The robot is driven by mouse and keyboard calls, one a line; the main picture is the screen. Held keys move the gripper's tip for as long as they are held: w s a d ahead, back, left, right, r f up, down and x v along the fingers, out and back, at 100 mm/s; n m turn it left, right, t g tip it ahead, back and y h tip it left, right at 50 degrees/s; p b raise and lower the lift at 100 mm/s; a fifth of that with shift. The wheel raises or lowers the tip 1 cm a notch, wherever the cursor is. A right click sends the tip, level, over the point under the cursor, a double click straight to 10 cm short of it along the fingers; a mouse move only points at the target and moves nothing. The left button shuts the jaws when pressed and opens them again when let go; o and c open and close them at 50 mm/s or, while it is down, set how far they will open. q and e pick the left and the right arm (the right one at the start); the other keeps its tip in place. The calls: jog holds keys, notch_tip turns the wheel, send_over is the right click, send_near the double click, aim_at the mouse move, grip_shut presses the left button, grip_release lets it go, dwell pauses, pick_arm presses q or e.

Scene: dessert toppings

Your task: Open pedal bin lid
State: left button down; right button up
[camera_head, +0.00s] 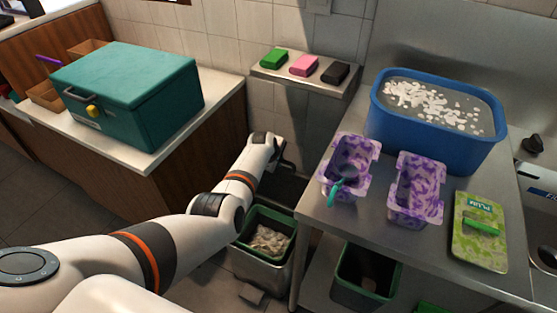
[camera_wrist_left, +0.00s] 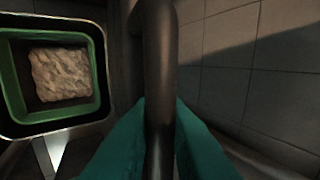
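The pedal bin (camera_head: 247,263) stands on the floor beside the steel table, with a green inner rim and pale crumpled contents. Its mouth is uncovered. A dark panel (camera_head: 287,190), which looks like the raised lid, stands behind the mouth, partly hidden by my arm. The bin's green rim also shows at the left of the left wrist view (camera_wrist_left: 102,75). My left gripper (camera_head: 284,152) is above and behind the bin. In the left wrist view its teal fingers (camera_wrist_left: 160,112) close on both sides of a dark bar handle (camera_wrist_left: 160,50). My right gripper is not in view.
A teal cooler box (camera_head: 130,95) sits on the left counter (camera_head: 216,88). The steel table (camera_head: 345,228) at right holds a blue tub (camera_head: 430,138), two purple moulds (camera_head: 345,165) and a green pack (camera_head: 468,248). Another green-rimmed bin (camera_head: 362,290) is under the table.

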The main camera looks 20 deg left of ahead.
pick_arm(q)
jog(key=c, duration=1.5)
grip_release()
jog(key=shift+s+r+p, duration=0.2)
jog(key=shift+r+p, duration=0.25)
jog(key=shift+p+v, duration=1.9)
jog(key=shift+v, duration=3.7)
jog(key=shift+f, duration=0.1)
